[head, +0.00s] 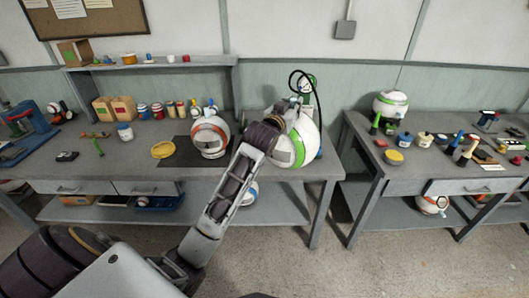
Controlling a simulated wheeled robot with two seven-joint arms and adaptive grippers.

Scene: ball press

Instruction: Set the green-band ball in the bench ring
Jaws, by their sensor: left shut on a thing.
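A large white ball with a green band (307,136) is in my left gripper (284,151) at the right part of the middle bench. The gripper is shut on its left side; the fingertips are partly lost against the ball. I cannot tell whether the ball hangs above the bench top or touches it. A second white ball with a green band (390,103) stands on the right bench. A white ball with an orange band (211,134) rests on the dark mat. I cannot make out the bench ring clearly. My right gripper is not in view.
Boxes, jars and small bottles line the back of the middle bench (75,172). A black cable (316,92) loops behind the held ball. The right bench (362,137) is crowded; a gap separates the benches.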

